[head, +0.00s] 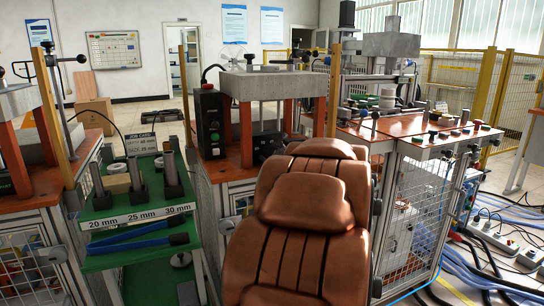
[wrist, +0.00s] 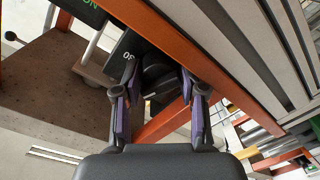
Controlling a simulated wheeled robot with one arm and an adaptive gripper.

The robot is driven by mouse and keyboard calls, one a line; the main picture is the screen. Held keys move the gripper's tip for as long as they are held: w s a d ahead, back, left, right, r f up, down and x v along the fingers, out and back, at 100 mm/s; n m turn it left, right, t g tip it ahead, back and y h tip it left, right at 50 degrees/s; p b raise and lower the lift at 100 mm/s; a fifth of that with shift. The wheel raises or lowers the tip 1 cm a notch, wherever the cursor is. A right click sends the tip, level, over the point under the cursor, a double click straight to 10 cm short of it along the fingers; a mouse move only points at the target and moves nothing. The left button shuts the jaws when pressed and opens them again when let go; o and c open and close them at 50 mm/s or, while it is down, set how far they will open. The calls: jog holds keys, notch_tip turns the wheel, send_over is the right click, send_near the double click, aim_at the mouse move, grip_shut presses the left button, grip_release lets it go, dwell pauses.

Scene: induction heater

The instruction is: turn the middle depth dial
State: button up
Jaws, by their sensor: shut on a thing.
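The middle depth dial (wrist: 156,72) is a dark round knob on a black plate with white numerals, in the upper middle of the wrist view. My gripper (wrist: 158,96) has its purple-padded fingers on either side of the dark knob and is shut on it. The fingers and shadow partly hide the dial, so its setting cannot be read. In the head view, the middle press (head: 270,82) has a grey top block on orange posts, with a dark unit (head: 268,146) low at its front. My gripper cannot be made out there.
An orange post (wrist: 185,55) runs close beside the fingers. A black control box (head: 210,122) stands left of the press. A brown padded form (head: 305,225) like a chair back blocks the head view's lower centre. A green rack (head: 130,262) stands left; cables (head: 490,240) lie right.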

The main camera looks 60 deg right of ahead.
dwell(0.4)
jog(key=o, duration=1.1)
